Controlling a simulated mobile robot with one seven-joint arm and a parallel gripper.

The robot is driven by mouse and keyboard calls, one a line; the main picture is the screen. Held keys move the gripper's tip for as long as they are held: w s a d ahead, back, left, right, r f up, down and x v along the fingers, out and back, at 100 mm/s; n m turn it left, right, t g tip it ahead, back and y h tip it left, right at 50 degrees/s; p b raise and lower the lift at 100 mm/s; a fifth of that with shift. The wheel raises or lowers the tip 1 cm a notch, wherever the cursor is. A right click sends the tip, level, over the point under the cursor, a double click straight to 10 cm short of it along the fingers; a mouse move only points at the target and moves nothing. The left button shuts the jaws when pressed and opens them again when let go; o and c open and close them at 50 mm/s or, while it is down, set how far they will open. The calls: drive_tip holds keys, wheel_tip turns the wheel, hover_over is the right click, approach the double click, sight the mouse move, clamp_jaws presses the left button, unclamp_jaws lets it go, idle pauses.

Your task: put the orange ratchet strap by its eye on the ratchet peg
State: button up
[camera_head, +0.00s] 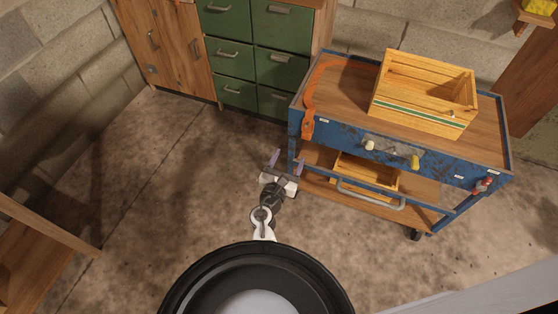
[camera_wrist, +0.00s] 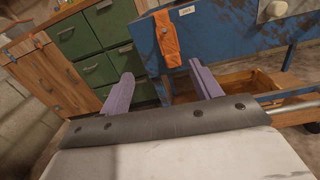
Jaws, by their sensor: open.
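The orange ratchet strap (camera_head: 308,97) lies along the left side of the blue cart's top, and one end hangs over the front edge near the left corner. In the wrist view the hanging end (camera_wrist: 168,42) lies against the blue front panel, a little beyond my fingertips. My gripper (camera_head: 287,160) is open and empty, in front of and below that end, with its purple fingers (camera_wrist: 160,68) apart. A white knob (camera_head: 369,146), a yellow one (camera_head: 413,161) and a red piece (camera_head: 483,186) sit on the cart's front. I cannot tell which is the ratchet peg; the labels are unreadable.
A wooden crate (camera_head: 420,110) stands on the blue cart (camera_head: 340,134). A lower wooden box (camera_head: 375,170) sits beneath, behind a grey handle (camera_head: 370,199). Green drawers (camera_head: 231,54) stand behind at the left. The floor (camera_head: 150,190) left of my gripper is clear.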

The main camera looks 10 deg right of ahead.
drive_tip(key=b, duration=0.1)
approach(308, 127)
drive_tip(key=x, duration=0.7)
drive_tip(key=shift+w+d+f, duration=0.1)
drive_tip(key=shift+w+f, duration=0.1)
drive_tip(key=shift+w, duration=0.1)
drive_tip(key=c, duration=1)
drive_tip(key=shift+r, duration=0.1)
drive_tip(key=shift+c, duration=0.4)
drive_tip(key=shift+r, duration=0.3)
drive_tip(key=shift+s, duration=0.1)
drive_tip(key=shift+r+p+v, duration=0.1)
drive_tip(key=shift+p+v, duration=0.25)
drive_tip(key=shift+v, duration=0.35)
drive_tip(key=shift+r+p+v, duration=0.15)
drive_tip(key=shift+p+v, duration=0.15)
drive_tip(key=shift+v, duration=0.45)
